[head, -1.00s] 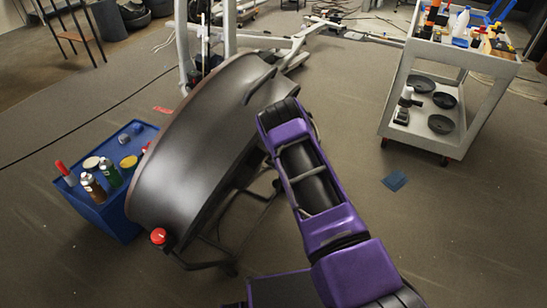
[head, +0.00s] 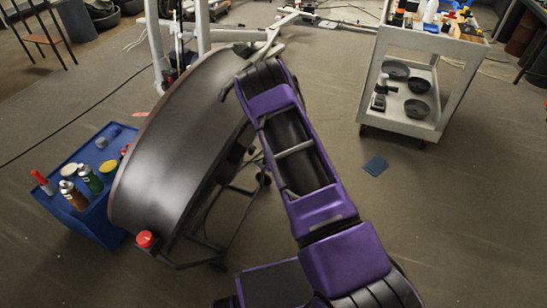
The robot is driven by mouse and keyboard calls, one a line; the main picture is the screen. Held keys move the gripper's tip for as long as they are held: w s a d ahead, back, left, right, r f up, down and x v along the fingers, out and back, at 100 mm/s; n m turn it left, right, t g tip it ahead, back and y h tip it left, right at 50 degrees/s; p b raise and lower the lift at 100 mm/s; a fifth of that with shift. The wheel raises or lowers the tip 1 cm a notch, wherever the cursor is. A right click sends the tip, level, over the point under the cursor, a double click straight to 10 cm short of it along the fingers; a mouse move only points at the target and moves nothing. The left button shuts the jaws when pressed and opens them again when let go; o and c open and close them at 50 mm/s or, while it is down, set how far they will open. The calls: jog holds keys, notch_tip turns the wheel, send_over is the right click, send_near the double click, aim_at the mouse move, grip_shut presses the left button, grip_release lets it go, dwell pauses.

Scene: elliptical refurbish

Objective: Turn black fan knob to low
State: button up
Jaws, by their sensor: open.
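The black drum fan (head: 165,150) stands tilted on a dark tube stand left of centre in the head view. A red knob (head: 145,239) sits at its lower front edge; no black knob can be made out. My purple arm reaches up from the lower right and covers part of the fan's right side. Its far end lies over the fan's upper right rim. My gripper is hidden beyond the arm's end, so its fingers and their distance from the fan cannot be seen.
A blue cart (head: 98,215) with spray cans and tubs stands close to the fan's left. A grey trolley (head: 447,55) with bottles and black pans is at the upper right. A small blue square (head: 375,166) lies on open floor between arm and trolley.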

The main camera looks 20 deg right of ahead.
jog(key=v, duration=0.7)
jog(key=shift+s+r, duration=0.2)
jog(key=shift+s, duration=0.15)
jog(key=shift+d, duration=0.1)
